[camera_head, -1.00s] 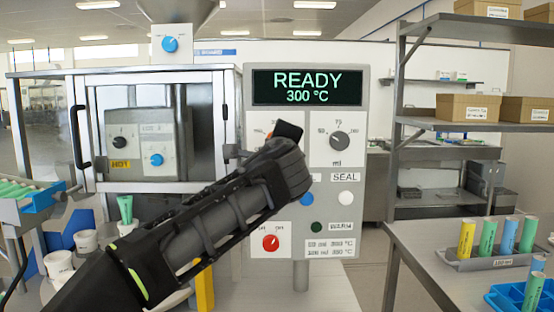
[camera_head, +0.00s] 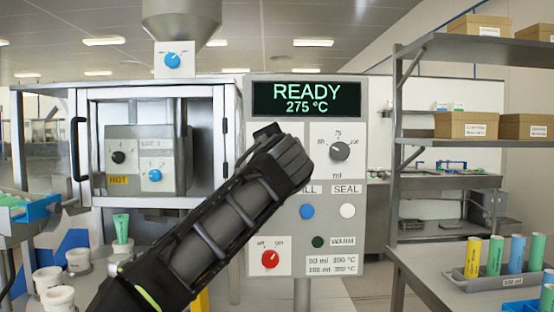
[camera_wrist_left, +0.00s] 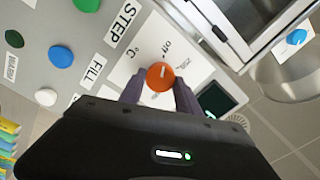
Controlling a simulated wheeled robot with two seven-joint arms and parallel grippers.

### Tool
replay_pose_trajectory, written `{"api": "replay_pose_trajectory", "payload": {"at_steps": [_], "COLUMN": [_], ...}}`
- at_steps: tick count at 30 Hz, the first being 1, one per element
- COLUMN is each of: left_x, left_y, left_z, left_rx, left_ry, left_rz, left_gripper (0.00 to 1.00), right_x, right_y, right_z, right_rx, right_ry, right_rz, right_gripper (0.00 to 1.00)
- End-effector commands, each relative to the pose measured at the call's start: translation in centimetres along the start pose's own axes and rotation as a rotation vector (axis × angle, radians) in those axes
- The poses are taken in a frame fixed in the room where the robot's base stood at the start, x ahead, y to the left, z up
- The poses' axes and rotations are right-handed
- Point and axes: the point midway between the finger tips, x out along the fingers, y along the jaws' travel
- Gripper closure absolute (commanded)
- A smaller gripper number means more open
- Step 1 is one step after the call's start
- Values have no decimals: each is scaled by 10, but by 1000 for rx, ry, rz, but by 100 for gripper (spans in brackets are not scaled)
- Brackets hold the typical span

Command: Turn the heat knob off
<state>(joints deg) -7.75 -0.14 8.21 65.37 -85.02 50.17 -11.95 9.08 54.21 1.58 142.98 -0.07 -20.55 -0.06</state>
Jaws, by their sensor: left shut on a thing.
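The heat knob (camera_wrist_left: 160,76) is a round orange knob with a pale mark, on a white plate labelled "°C" and "off". It shows in the left wrist view. My left gripper (camera_wrist_left: 160,92) is shut on it, one dark finger on each side. In the head view my left gripper (camera_head: 268,132) is against the machine panel (camera_head: 375,215), left of the grey ml knob (camera_head: 340,151), and hides the heat knob. The display (camera_head: 306,98) reads "READY 275 °C". My right gripper is not in view.
Below my gripper are a red knob (camera_head: 270,259), a blue button (camera_head: 307,212), a white button (camera_head: 347,210) and a dark green button (camera_head: 318,242). A glass-fronted cabinet (camera_head: 150,92) stands left of the panel. A table (camera_head: 420,270) with coloured tubes is at right.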

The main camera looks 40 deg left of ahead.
Motion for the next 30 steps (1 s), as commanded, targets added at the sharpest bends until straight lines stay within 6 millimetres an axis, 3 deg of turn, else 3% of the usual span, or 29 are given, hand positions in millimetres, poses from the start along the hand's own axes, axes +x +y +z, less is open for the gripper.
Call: {"api": "replay_pose_trajectory", "payload": {"at_steps": [19,20,27,30], "left_x": [0,0,0,0], "left_y": [1,1,1,0], "left_z": [1,1,0,0], "left_rx": [-77,-76,-75,-75], "left_ry": [-3,-3,-2,-1], "left_rz": [3,3,1,1], "left_gripper": [100,60,40,39], "right_x": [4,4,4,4], "right_y": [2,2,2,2], "right_z": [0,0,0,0], "right_rx": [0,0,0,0], "right_ry": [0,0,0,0], "right_rz": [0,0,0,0], "right_gripper": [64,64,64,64]}}
